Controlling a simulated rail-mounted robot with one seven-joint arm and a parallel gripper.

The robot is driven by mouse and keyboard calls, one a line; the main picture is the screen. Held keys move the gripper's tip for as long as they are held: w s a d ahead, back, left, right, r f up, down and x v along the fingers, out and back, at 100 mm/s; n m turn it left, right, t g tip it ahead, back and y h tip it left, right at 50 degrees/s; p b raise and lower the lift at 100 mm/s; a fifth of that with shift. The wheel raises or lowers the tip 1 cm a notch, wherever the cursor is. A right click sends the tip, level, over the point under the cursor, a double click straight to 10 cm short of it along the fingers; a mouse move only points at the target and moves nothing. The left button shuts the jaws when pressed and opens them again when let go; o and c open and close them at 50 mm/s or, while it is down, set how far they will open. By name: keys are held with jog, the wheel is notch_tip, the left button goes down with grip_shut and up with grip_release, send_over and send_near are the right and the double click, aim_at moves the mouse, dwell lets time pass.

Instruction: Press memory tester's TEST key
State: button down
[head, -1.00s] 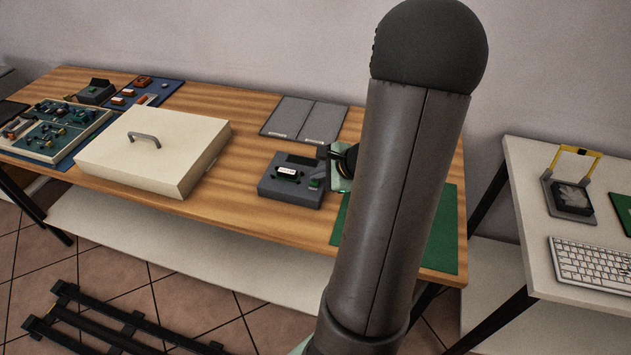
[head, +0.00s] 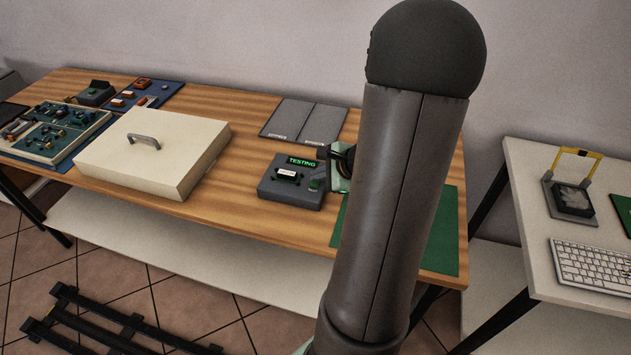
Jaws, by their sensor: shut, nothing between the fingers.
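The memory tester (head: 291,191) is a dark grey box on the wooden table. Its screen (head: 302,162) is lit and reads "TESTING" in green. A dark module with a white label (head: 287,174) sits in the middle of its top. The green TEST key (head: 315,184) shows at its right side. My gripper (head: 324,153) is at the tester's right edge, just above and behind the key, mostly hidden behind my arm. The visible fingertip is dark and shut on nothing. I cannot tell if it touches the key.
A cream lidded box (head: 155,155) stands left of the tester. Two grey mats (head: 304,121) lie behind it, and a green mat (head: 447,235) lies to the right. Component trays (head: 55,130) sit far left. A white side table (head: 520,200) holds a keyboard (head: 595,265).

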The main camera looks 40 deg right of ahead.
aim_at(319, 187)
jog(key=shift+r, duration=0.1)
jog(key=shift+r+p, duration=1.9)
jog(key=shift+r, duration=1)
